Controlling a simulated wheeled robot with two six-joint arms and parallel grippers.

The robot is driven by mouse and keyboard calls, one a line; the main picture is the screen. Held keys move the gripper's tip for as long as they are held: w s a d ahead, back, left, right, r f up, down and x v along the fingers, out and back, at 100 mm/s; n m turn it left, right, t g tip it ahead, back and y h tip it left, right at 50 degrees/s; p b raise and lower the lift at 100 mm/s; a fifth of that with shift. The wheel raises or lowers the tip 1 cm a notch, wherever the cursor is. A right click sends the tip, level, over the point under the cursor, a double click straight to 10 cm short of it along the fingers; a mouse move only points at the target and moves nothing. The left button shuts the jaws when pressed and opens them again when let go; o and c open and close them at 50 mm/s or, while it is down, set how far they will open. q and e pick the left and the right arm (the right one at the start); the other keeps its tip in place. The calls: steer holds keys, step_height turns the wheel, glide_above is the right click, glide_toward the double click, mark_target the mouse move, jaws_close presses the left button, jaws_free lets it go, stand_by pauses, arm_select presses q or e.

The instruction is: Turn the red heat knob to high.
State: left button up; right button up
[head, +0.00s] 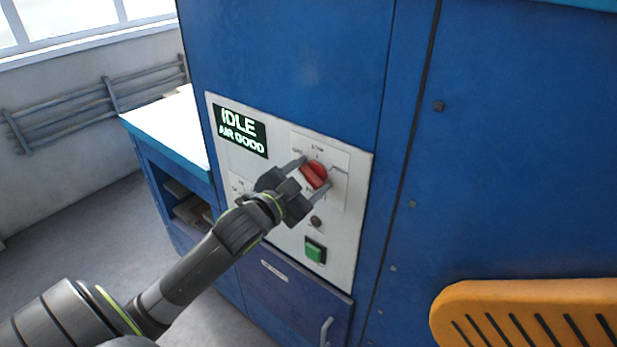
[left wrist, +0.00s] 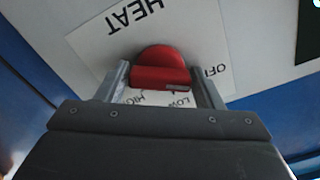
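The red heat knob (head: 314,175) is on the white control panel, below and right of the display. The labels there appear upside down: HEAT, OFF, LOW and a partly hidden HIGH. A small pale mark on the knob's lower right lies near OFF and LOW; its exact setting is hard to tell. My right gripper is not in view.
The display (head: 240,129) reads IDLE, AIR GOOD. A green button (head: 315,251) and a small dark round control (head: 316,222) are below the knob on the white panel (head: 345,240). A slotted orange piece (head: 530,312) is at the lower right. A shelved bench (head: 160,125) stands left.

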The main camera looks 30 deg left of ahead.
arm_select(q)
steer(key=c, duration=0.6)
steer(key=shift+m, duration=0.4)
steer(key=shift+f+m+b, duration=0.1)
steer(key=shift+m+b, duration=0.4)
steer(key=shift+m, duration=0.6)
steer(key=m+b, duration=0.1)
steer(key=m, duration=0.1)
steer(key=shift+m, duration=0.3)
steer(key=m+b, duration=0.2)
steer(key=m, duration=0.4)
steer(key=shift+f+b, duration=0.1)
steer(key=shift+b, duration=0.3)
steer(key=m+b, duration=0.3)
steer(key=m, duration=0.3)
steer(key=shift+f+m+b, duration=0.1)
steer(key=shift+m+b, duration=0.2)
steer(key=shift+m, duration=0.1)
steer(key=m+b, duration=0.3)
steer(key=m, duration=0.2)
steer(key=shift+m, duration=0.4)
